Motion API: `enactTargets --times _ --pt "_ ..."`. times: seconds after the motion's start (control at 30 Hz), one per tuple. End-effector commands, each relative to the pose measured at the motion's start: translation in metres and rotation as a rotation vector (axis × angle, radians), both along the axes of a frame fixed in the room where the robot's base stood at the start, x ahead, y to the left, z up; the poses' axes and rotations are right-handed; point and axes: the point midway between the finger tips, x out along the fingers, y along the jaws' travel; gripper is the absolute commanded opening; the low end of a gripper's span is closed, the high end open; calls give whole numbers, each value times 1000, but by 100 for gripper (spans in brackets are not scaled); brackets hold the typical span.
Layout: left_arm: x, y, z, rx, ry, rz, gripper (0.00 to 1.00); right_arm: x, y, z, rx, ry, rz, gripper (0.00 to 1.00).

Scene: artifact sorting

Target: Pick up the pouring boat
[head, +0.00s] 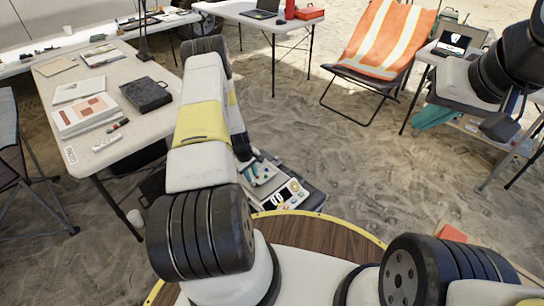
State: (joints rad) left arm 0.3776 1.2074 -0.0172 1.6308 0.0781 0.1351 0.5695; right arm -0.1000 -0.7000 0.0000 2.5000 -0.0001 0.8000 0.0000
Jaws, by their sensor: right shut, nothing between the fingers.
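I cannot make out a pouring boat in the head view. My left arm reaches forward from the bottom centre and bends down beside the table on the left. Its dark wrist end (243,150) is partly hidden behind my own arm links, and its fingers cannot be made out. It is above or near a dark case of instruments (316,197) on the sand. My right arm shows at the upper right edge, and its dark gripper (499,127) hangs in front of the laptop table, shut and empty, well away from the left table.
A white folding table (140,122) at left carries papers, a binder (88,114) and a black box (146,94). An orange folding chair (388,36) stands at the back right. A table with a laptop (265,9) stands behind. Open sand lies in the middle.

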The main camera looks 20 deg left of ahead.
Motion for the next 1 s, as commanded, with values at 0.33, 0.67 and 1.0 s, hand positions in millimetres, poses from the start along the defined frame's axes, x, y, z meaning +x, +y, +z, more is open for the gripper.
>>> enactTargets --times 0.33,0.67,1.0 --pt "7 -2 -42 0 0 -1 23 0 0 0 0 0 0 0" --pt "7 -2 -43 0 0 -1 4 0 0 0 0 0 0 0" --pt "7 -1 -42 0 0 -2 0 0 0 0 0 0 0 0"
